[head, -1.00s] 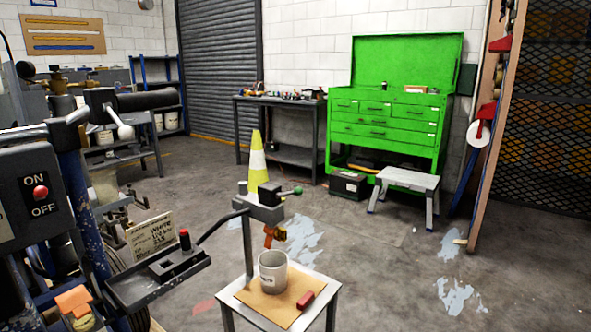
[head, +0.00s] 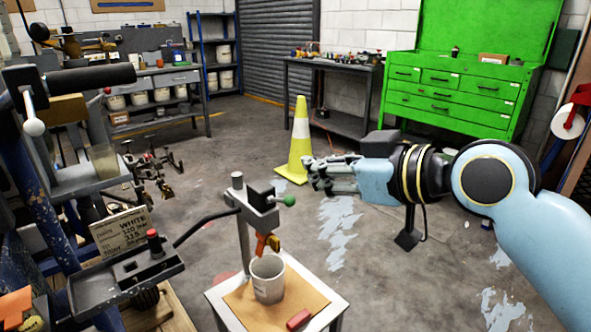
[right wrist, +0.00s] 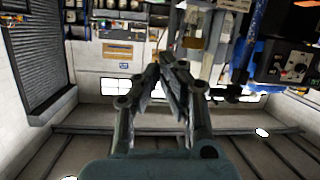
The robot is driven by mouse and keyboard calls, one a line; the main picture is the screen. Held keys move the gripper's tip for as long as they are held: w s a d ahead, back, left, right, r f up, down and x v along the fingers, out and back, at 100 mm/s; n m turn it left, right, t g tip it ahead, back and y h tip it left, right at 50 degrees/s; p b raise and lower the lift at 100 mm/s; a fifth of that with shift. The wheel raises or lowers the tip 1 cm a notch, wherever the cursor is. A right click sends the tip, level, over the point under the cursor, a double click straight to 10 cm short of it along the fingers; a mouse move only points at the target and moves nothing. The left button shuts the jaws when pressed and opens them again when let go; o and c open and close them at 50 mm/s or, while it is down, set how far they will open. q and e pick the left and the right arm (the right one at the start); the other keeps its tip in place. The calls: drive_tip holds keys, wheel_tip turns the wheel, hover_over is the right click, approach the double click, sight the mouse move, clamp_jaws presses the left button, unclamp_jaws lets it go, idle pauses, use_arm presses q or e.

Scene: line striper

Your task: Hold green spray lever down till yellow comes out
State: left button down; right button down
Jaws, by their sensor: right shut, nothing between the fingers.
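The spray lever with a green ball knob (head: 289,201) sticks out to the right of the grey spray head on a small post. An orange nozzle (head: 268,243) hangs below it, over a pale cup (head: 268,284). No yellow is visible at the nozzle, and the cup's bottom is hidden. My right gripper (head: 318,172) is shut and empty, above and right of the green knob and apart from it. Its closed fingers also show in the right wrist view (right wrist: 170,65). My left gripper is not in view.
The cup stands on brown card on a small white table (head: 325,308), beside a red block (head: 299,319). A yellow-white cone (head: 298,155) stands behind my right gripper. A dark tray (head: 125,285) and striper machine fill the left. Floor right of the table is clear.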

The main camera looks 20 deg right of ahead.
hover_over(289, 196)
drive_tip(key=w+a, duration=0.2)
wheel_tip(289, 196, down, 2)
drive_tip(key=s+d+f, duration=0.2)
drive_tip(key=f, duration=0.1)
drive_tip(key=shift+f, duration=0.25)
idle(0.5)
